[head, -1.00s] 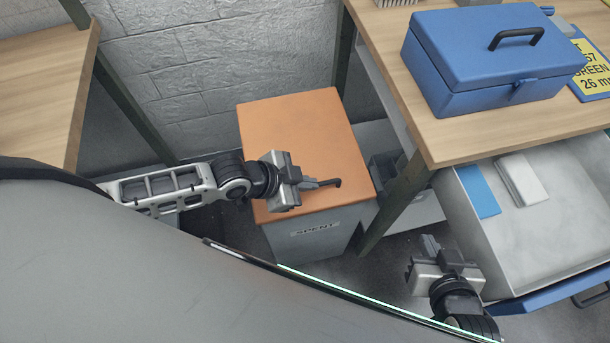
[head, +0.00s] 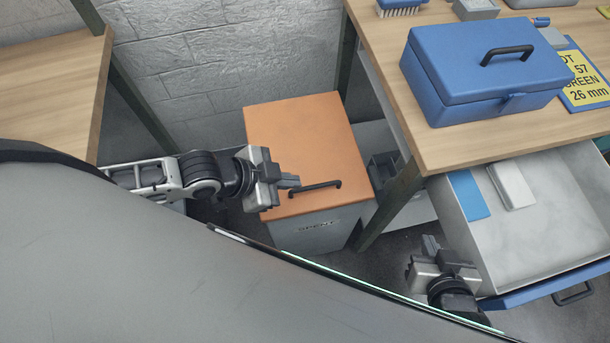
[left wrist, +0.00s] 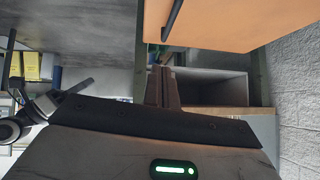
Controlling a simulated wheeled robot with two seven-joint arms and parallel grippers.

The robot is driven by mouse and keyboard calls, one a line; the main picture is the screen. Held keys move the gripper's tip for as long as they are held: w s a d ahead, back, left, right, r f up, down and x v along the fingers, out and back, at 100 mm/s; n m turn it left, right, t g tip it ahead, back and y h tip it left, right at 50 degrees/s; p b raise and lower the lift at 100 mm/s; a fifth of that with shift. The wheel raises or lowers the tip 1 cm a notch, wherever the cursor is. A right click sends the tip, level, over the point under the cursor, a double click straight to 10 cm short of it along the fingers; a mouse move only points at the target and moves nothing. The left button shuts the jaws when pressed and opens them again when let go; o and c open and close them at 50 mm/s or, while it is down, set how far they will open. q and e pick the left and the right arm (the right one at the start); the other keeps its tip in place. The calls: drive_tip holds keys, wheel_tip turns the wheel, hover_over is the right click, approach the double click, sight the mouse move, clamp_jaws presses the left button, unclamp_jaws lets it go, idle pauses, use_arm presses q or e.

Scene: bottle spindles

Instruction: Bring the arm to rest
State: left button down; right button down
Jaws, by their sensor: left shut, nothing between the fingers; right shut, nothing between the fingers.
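My left gripper (head: 290,182) is shut and empty. In the head view it is at the left front edge of the orange lid, just left of the lid's black handle, and appears apart from it. In the left wrist view the gripper's fingers (left wrist: 162,86) point toward the space below the lid. My right gripper (head: 431,246) is shut and empty, low at the right, in front of the open drawer.
The grey bin marked SPENT (head: 318,232) has its orange lid (head: 305,145) down, with a black handle (head: 315,188). A blue toolbox (head: 485,75) stands on the right bench (head: 450,150). The open drawer (head: 540,225) holds a blue and a white item.

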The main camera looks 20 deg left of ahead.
use_arm(q)
drive_tip(key=shift+v, duration=1.75)
drive_tip(key=shift+d, duration=0.2)
drive_tip(key=f+n+t+y, duration=0.1)
drive_tip(key=n, duration=0.2)
drive_tip(key=f+n+t+y, duration=0.1)
drive_tip(key=f+n, duration=0.1)
drive_tip(key=n, duration=0.1)
drive_tip(key=f+n+t+y, duration=0.1)
drive_tip(key=n+y, duration=0.1)
drive_tip(key=n, duration=0.1)
drive_tip(key=shift+s+d+f+t, duration=0.1)
drive_tip(key=shift+s+f+t, duration=0.15)
drive_tip(key=shift+t, duration=0.15)
